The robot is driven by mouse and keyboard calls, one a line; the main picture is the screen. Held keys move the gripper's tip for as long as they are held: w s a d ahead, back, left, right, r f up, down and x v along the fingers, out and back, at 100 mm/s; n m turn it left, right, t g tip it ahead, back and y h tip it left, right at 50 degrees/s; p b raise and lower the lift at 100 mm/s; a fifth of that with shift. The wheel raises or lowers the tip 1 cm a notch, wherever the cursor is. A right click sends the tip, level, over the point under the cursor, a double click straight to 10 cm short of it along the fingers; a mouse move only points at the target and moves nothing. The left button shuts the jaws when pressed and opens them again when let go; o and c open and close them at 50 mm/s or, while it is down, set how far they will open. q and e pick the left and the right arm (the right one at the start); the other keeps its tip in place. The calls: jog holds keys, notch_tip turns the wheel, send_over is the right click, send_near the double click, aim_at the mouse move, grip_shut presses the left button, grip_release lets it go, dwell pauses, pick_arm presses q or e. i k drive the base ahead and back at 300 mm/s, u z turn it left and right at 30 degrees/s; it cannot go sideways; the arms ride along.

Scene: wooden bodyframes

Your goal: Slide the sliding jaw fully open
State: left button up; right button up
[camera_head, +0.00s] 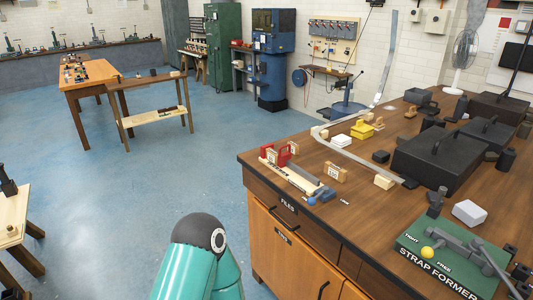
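A light wooden fixture with red blocks (275,156) and a long grey bar (304,180) lies near the left edge of the workbench. It looks like a clamp or jig, but I cannot tell which part is the sliding jaw or how far open it is. Its blue round end (311,201) is at the near side. A teal link of my own arm rises at the bottom centre, over the floor and apart from the bench. Neither of my grippers shows in this view.
The wooden workbench (340,203) fills the right. Small labelled wooden blocks (335,172) stand beside the fixture. A curved metal strap (350,156) runs behind it. A green strap former (430,262) and black toolboxes (445,160) take up the right side. The blue floor (150,190) at left is mostly clear.

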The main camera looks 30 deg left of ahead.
aim_at(282, 158)
jog(key=u, duration=0.45)
jog(key=k, duration=1.1)
jog(key=u, duration=0.7)
jog(key=i, duration=2.15)
jog(key=z, duration=0.7)
